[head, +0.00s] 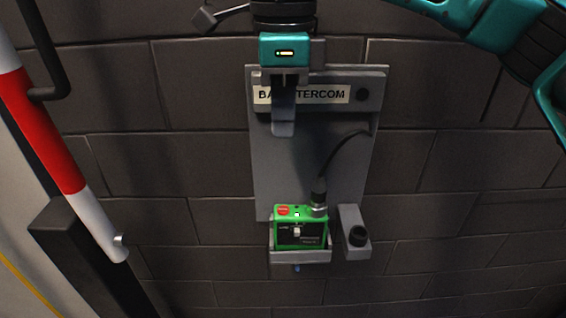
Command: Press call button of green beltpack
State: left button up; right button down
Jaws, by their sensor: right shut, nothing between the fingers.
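The green beltpack (301,230) sits in a grey holder (312,256) low on a grey wall panel (257,165). A red button (283,210) and a small lit green spot (297,214) show on its top face. A black cable runs into a connector (319,193) at its top right. My right gripper (283,128) is shut and empty. It shows above the beltpack, in front of the panel, and covers part of the panel's label. I cannot tell how far it is from the panel. My left gripper is not in view.
A small grey bracket with a black knob (356,236) is beside the holder on the right. A red and white pole (52,150) and a dark post (90,255) stand at the left. The block wall right of the panel is bare.

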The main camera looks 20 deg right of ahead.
aim_at(283, 209)
notch_tip(283, 209, down, 14)
jog(key=shift+r, duration=0.25)
jog(key=shift+f, duration=0.1)
